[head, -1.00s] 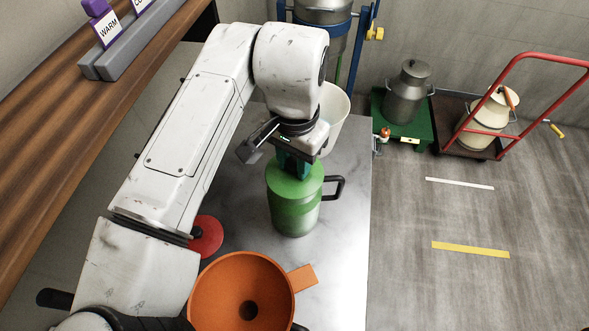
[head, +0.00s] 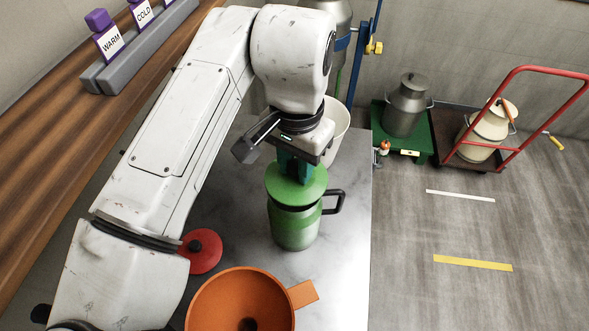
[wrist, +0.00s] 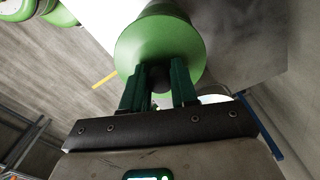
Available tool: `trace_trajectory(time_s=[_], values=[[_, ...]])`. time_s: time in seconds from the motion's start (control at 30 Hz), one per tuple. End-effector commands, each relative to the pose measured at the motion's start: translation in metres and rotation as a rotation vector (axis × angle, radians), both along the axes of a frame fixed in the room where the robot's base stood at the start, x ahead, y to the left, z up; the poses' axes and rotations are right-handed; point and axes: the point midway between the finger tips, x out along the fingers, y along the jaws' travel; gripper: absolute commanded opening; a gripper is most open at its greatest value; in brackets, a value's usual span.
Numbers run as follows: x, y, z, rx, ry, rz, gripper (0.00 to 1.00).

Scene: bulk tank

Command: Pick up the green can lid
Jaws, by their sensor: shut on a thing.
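The green can lid (head: 297,187) is a round disc seen just above the mouth of the green can (head: 293,226). A dark band shows under its front edge, so it looks raised off the rim. My gripper (head: 296,172) points down and is shut on the lid's middle. In the wrist view, the dark green fingers (wrist: 159,78) close around the small knob at the centre of the lid (wrist: 160,45), and the can (wrist: 165,8) shows partly behind it. The can stands upright on the metal table with a black handle on its right.
An orange funnel (head: 222,303) and a red lid (head: 203,250) lie in front and left of the can. A white bucket (head: 338,122) stands behind it. A red-handled trolley (head: 512,150) and a grey can (head: 405,107) on a green base stand off the table, right.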

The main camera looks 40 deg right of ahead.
Motion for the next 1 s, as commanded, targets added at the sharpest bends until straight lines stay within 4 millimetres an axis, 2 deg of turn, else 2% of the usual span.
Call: trace_trajectory(time_s=[0.37, 0.7, 1.0], values=[[-0.044, 0.012, 0.053, 0.001, -0.004, 0.0, 0.0], [-0.097, 0.026, 0.076, 0.002, -0.003, 0.001, 0.0], [-0.124, 0.032, 0.089, 0.002, -0.001, 0.0, 0.0]])
